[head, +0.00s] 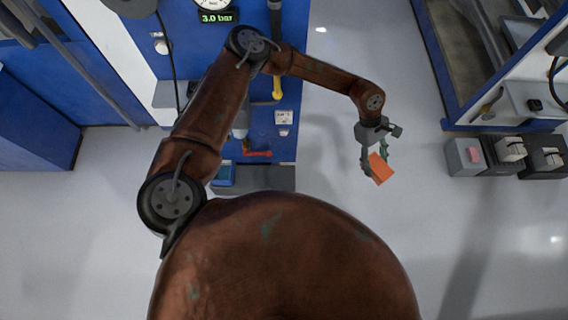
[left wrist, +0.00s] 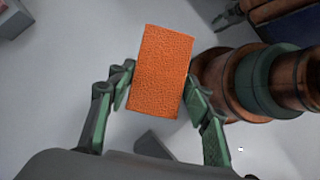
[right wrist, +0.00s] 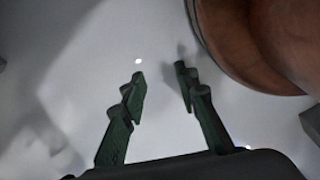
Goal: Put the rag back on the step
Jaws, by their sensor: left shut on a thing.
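The orange rag (head: 381,168) is a flat textured rectangle, held over the bare grey floor right of centre in the head view. My left gripper (head: 375,161) is shut on it. In the left wrist view the rag (left wrist: 160,75) sits between the two green fingers, sticking out beyond their tips. A low dark grey ledge (head: 268,178), which looks like a step, lies at the foot of the blue machine, left of the rag and partly hidden by my body. My right gripper (right wrist: 160,73) shows only in its wrist view, fingers apart and empty.
A blue machine panel (head: 286,152) with a red handle (head: 256,153) stands left of the held rag. Grey and black boxes (head: 464,157) with small pink and white pieces on top stand at the right, by a blue-framed machine. The floor between is clear.

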